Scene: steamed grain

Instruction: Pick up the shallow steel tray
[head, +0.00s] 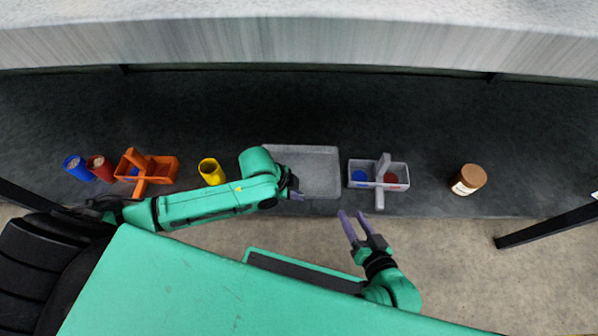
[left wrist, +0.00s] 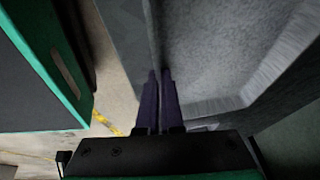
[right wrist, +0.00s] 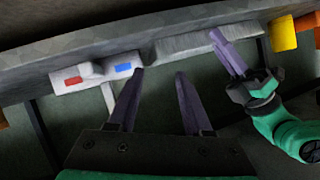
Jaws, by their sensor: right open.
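The shallow steel tray (head: 318,172) is grey, rectangular and empty, at the front of the dark shelf in the head view. In the left wrist view its rim and inner floor (left wrist: 215,45) fill the upper right. My left gripper (head: 297,194) is at the tray's front left part. Its fingers (left wrist: 160,75) are nearly together, with the tray's rim running between them, so it looks shut on the rim. My right gripper (head: 351,213) is open and empty, in front of the shelf. In the right wrist view its fingers (right wrist: 160,75) are apart, below the tray (right wrist: 190,45).
A grey caddy (head: 363,164) with blue and red contents stands right of the tray. A brown-lidded jar (head: 469,179) is farther right. A yellow cup (head: 211,172), an orange caddy (head: 165,166), and red (head: 100,168) and blue (head: 77,168) cans stand left. A grey slab (head: 300,42) spans the top.

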